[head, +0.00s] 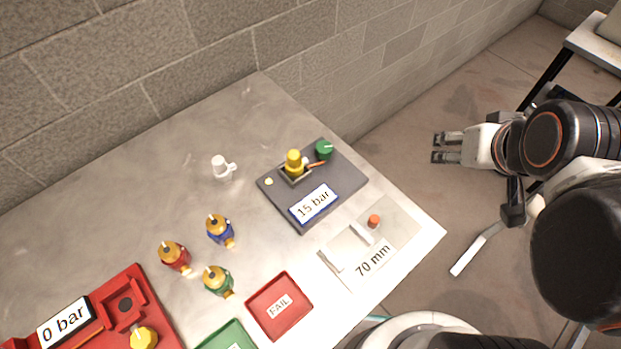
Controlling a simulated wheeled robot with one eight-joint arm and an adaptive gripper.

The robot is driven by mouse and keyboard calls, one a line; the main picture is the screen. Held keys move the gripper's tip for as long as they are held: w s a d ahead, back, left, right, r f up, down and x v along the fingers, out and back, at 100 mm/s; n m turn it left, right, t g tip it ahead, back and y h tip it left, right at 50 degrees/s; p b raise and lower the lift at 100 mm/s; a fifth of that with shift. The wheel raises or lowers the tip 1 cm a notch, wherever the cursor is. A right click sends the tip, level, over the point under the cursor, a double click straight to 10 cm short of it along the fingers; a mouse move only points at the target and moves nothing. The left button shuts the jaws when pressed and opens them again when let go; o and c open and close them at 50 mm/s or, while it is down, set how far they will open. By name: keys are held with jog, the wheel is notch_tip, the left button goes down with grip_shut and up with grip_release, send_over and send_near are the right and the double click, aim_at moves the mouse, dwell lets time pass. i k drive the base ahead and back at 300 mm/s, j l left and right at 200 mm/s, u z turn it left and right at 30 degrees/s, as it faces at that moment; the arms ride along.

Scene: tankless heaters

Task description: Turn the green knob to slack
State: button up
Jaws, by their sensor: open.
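The green knob (324,149) sits on the far right corner of a dark grey plate (343,186) on the table. A light pointer mark shows on its top; I cannot read a slack label. On the same plate, a yellow fitting (293,160) stands in a small square holder, with an orange lever beside it and a "15 bar" sign (314,204) in front. My gripper (436,148) is open and empty, off the table's right side and well to the right of the knob, with its fingers pointing left.
A white gauge plate (392,228) marked "70 mm" lies near the right table corner. A red FAIL tray (279,306), a green tray (228,338) and a red "0 bar" fixture (150,310) stand in front. Several colored valves and a white mug-like piece (222,167) stand mid-table. A block wall runs behind.

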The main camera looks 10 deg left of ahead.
aim_at(323, 149)
jog(key=u, duration=0.85)
